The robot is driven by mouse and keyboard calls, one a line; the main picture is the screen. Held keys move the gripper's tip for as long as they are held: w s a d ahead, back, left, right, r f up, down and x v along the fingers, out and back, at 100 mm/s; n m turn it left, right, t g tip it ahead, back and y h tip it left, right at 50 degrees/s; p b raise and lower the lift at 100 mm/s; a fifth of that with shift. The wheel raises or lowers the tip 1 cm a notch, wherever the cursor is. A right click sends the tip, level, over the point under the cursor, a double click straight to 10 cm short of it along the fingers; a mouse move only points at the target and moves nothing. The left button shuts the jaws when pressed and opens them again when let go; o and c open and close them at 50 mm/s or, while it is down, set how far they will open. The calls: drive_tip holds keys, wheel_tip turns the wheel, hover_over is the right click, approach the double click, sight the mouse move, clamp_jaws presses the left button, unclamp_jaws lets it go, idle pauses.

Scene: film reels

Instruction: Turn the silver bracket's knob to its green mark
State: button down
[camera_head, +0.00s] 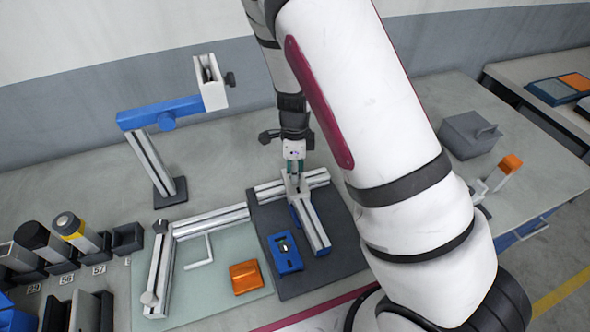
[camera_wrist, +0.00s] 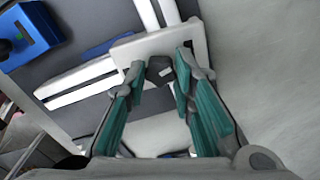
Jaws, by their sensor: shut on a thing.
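In the wrist view, my gripper (camera_wrist: 160,76) has its two green-padded fingers closed on a small dark knob (camera_wrist: 159,69). The knob sits on a pale silver bracket (camera_wrist: 195,43) where white-silver rails meet. A small light patch shows on the knob's top. In the head view, my gripper (camera_head: 295,172) points down at the crossing of the silver rails (camera_head: 313,228) on a dark grey board. The knob is hidden there by my fingers. I cannot make out a green mark on the bracket in either view.
A blue block (camera_head: 285,258) lies on the dark board (camera_head: 334,262). An orange block (camera_head: 245,277) and a silver rail frame (camera_head: 211,221) lie on the pale mat to the left. A stand with a blue arm (camera_head: 160,112) rises behind. A grey box (camera_head: 467,139) stands right.

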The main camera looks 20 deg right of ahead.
drive_tip(key=shift+m, duration=1)
idle(1.8)
drive_tip(key=c, duration=1.3)
unclamp_jaws()
drive_tip(key=shift+c, duration=0.2)
wheel_tip(320, 180, up, 12)
